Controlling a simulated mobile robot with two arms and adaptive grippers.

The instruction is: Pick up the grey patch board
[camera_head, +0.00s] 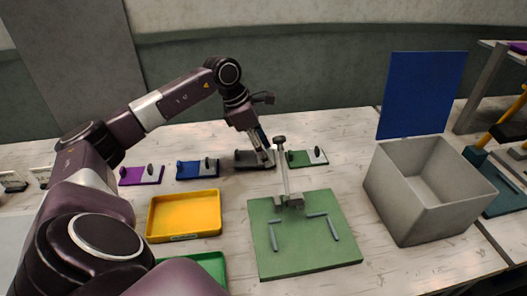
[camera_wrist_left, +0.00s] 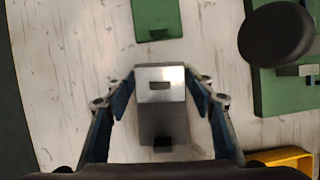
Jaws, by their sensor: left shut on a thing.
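The grey patch board (camera_head: 245,161) stands in the row of small boards at the back of the table, between the blue and the green one. In the left wrist view it is a dark grey block (camera_wrist_left: 162,125) with a bright metal plate at its far end. My left gripper (camera_head: 265,157) reaches down over it from above. In the left wrist view the fingers (camera_wrist_left: 163,93) lie along its two sides, shut on it. Whether it is clear of the table I cannot tell. My right gripper is not in view.
A purple board (camera_head: 137,177), a blue board (camera_head: 192,171) and a green board (camera_head: 300,158) flank it. A press on a green base (camera_head: 300,250) stands in front. A yellow tray (camera_head: 184,213) and an open grey box (camera_head: 405,205) with a blue lid (camera_head: 422,92) are nearby.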

